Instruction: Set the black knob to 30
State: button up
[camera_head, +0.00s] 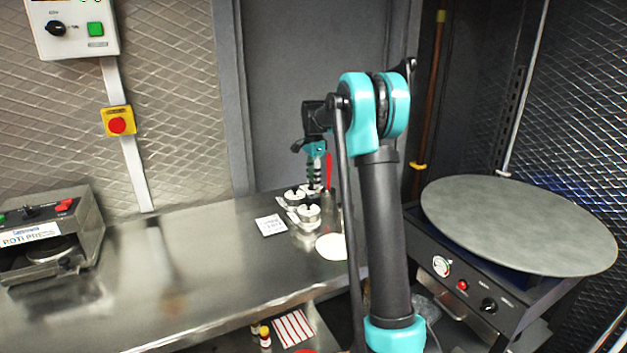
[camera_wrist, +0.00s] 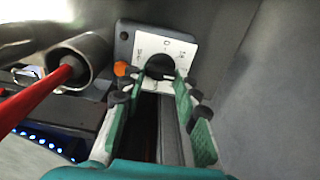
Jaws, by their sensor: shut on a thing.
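In the wrist view a black knob (camera_wrist: 160,66) sits at the centre of a white dial plate (camera_wrist: 180,46) on a grey box. A 0 shows at the top of the plate, with small marks to the left and right that I cannot read surely. My gripper (camera_wrist: 158,82) has its two green-sided fingers on either side of the knob and is shut on it. The knob's pointer is not clear, so its setting cannot be read. In the head view my gripper (camera_head: 315,178) is low over the back of the steel counter, and this knob is hidden there.
An orange button (camera_wrist: 121,68) sits beside the dial plate. A grey cylinder (camera_wrist: 92,52) with a red rod (camera_wrist: 38,98) stands close left of my fingers. White-topped containers (camera_head: 307,212) and a card (camera_head: 271,225) lie on the counter (camera_head: 200,255). A round griddle (camera_head: 520,220) is at right.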

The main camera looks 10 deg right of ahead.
dwell(0.4)
jog(key=o, duration=1.2)
jog(key=shift+c, duration=0.2)
notch_tip(320, 180, up, 12)
